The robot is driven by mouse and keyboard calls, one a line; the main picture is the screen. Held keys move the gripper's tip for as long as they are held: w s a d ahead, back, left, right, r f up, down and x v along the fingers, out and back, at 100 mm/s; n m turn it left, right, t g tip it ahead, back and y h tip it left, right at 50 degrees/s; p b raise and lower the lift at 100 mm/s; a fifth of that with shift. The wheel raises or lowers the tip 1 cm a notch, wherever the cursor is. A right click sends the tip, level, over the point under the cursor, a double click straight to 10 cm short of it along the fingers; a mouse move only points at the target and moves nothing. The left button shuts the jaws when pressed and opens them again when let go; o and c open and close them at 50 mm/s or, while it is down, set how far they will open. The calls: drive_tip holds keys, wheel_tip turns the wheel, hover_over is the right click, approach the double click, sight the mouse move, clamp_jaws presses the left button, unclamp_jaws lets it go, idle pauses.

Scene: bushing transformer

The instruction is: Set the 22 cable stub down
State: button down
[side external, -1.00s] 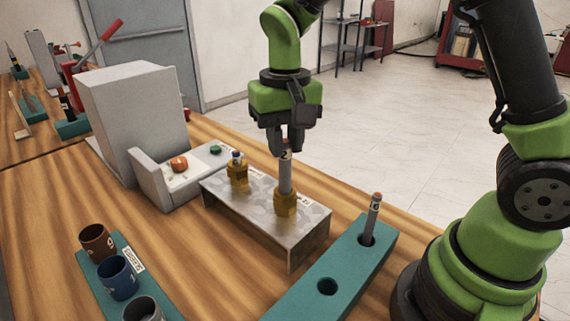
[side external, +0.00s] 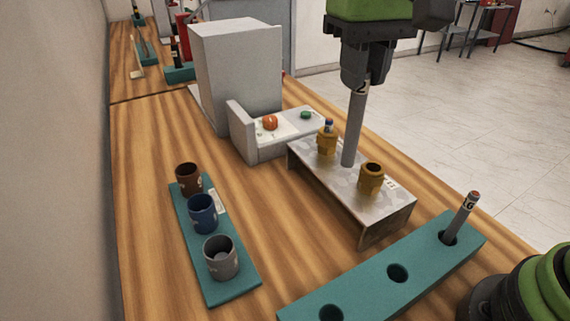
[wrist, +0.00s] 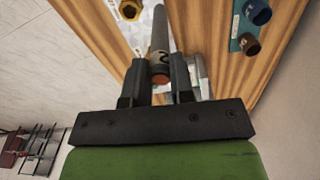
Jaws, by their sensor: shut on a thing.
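My gripper (side external: 357,78) is shut on the upper end of a grey cable stub (side external: 353,130) with a pale label showing a "2". The stub hangs nearly upright. Its lower end appears between two brass bushings over the metal stand (side external: 395,210); I cannot tell its height. The right bushing (side external: 371,180) has an open, empty top. The left bushing (side external: 326,142) has a small blue-topped piece in it. In the wrist view the stub (wrist: 159,38) points away from the fingers (wrist: 160,80), its orange end between them.
A teal rack (side external: 365,293) at front right has two empty holes visible and another stub (side external: 463,215) in its far hole. Brown (side external: 189,180), blue (side external: 203,214) and grey (side external: 221,258) cups stand on a teal strip (side external: 232,291). A grey cabinet (side external: 235,80) with buttons stands behind.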

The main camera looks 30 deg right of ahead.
drive_tip(key=s+a+f+n, duration=0.2)
drive_tip(key=a+f+n, duration=0.3)
drive_tip(key=a, duration=0.4)
wheel_tip(320, 180, down, 10)
drive_tip(key=shift+w, duration=0.2)
drive_tip(key=shift+d, duration=0.1)
drive_tip(key=c, duration=1)
unclamp_jaws()
